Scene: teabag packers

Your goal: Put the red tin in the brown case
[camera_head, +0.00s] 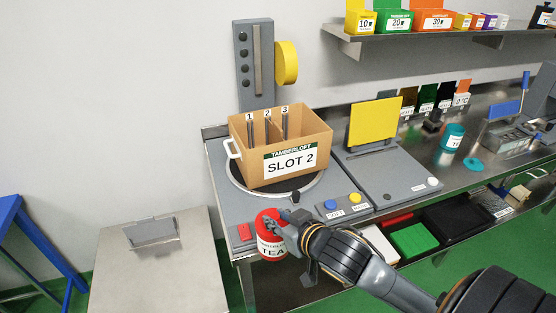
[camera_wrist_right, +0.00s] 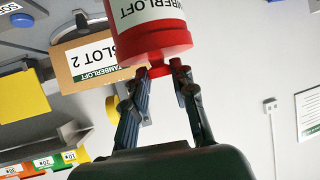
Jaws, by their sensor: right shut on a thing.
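In the right wrist view the tin (camera_wrist_right: 180,42) sits at the tips of my right gripper's fingers (camera_wrist_right: 161,78). The brown case (camera_head: 317,142) is open at the top, with dividers numbered 1, 2 and 3 and a SLOT 2 sign on its front. It stands on a round turntable (camera_head: 240,184); it also shows in the right wrist view (camera_wrist_right: 82,75). My left gripper is not in view.
A blue and a yellow button (camera_head: 355,198) sit right of the turntable. A yellow panel (camera_head: 374,123) stands behind a grey plate. A teal tin (camera_head: 452,137) is farther right. A lower shelf holds a green block (camera_head: 413,240). A steel table (camera_head: 150,275) is at left.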

